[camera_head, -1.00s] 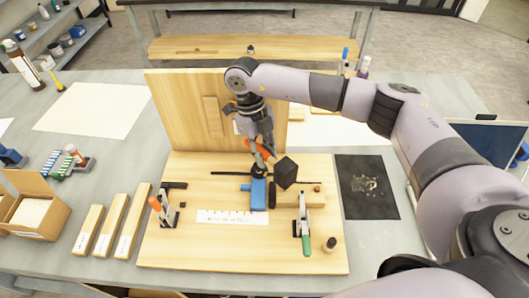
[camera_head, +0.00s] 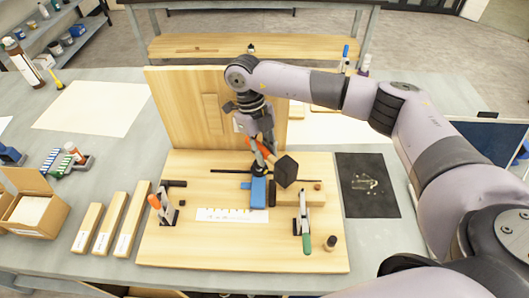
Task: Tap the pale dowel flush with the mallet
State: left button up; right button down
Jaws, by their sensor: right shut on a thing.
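The mallet's black head (camera_head: 286,171) hangs to the right of the gripper, in front of and over the left part of a pale wooden block (camera_head: 306,197). Whether the head touches the block I cannot tell. A small brown peg end (camera_head: 318,187) shows near the block's right end. I cannot make out the pale dowel; the mallet head covers part of the block. My left gripper is not in view.
A blue block (camera_head: 258,191) sits just left of the mallet head. Toggle clamps with a green handle (camera_head: 306,242) and an orange handle (camera_head: 155,202) stand on the board (camera_head: 230,252). An upright wooden panel (camera_head: 180,105) rises behind. A dark mat (camera_head: 366,190) lies right.

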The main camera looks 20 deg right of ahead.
notch_tip(320, 180, down, 4)
jog(key=b, duration=0.3)
jog(key=shift+r, duration=0.4)
jog(key=shift+r+p, duration=1.15)
jog(key=shift+r, duration=0.4)
jog(key=shift+f, duration=0.15)
jog(key=shift+b, duration=0.45)
